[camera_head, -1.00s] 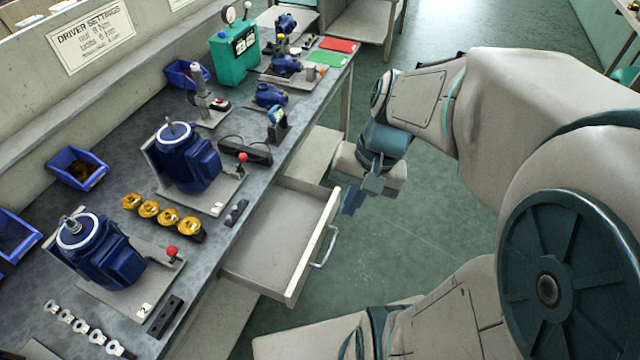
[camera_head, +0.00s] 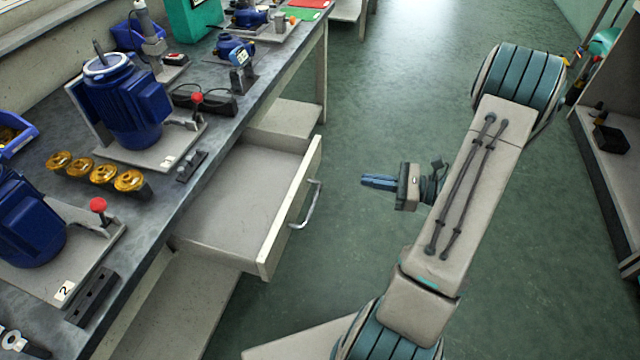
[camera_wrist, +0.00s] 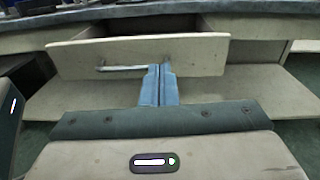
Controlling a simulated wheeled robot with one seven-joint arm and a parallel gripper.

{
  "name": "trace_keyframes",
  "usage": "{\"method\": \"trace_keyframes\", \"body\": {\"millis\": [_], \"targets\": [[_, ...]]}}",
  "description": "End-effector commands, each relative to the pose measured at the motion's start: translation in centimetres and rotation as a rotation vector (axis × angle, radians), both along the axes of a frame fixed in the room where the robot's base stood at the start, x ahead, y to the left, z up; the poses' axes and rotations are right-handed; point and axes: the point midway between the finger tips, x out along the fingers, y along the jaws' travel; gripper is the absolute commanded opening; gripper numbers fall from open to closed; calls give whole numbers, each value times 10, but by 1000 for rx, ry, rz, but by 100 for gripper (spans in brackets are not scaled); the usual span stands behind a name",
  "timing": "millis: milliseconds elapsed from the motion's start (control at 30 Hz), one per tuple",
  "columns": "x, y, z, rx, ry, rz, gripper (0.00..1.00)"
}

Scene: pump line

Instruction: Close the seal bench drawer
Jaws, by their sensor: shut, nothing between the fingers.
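The seal bench drawer (camera_head: 236,205) is pulled out from the bench front and looks empty inside. Its light front panel carries a metal bar handle (camera_head: 306,206). My gripper (camera_head: 364,181) is in the open space to the right of the drawer, pointing at its front, with a gap to the handle. In the wrist view the gripper's blue fingers (camera_wrist: 159,72) are together and empty. They overlap the right part of the handle (camera_wrist: 120,68) and the drawer front (camera_wrist: 200,54) there.
The bench top (camera_head: 215,128) holds blue pumps (camera_head: 125,105), yellow-gold parts (camera_head: 103,174) and a black block (camera_head: 193,166). A lower shelf (camera_head: 180,310) runs under the drawer. A shelf unit (camera_head: 610,160) stands at the right. Green floor between is clear.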

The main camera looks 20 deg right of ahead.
Motion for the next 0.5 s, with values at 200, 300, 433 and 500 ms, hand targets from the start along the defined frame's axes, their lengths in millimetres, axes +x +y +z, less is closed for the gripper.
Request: {"method": "trace_keyframes", "body": {"millis": [200, 300, 433, 500], "targets": [[6, -4, -14, 42, 3, -51, 0], [14, 8, -14, 41, 2, -47, 0], [29, 30, -14, 40, 2, -44, 0], [39, 43, -14, 40, 4, -44, 0]]}}
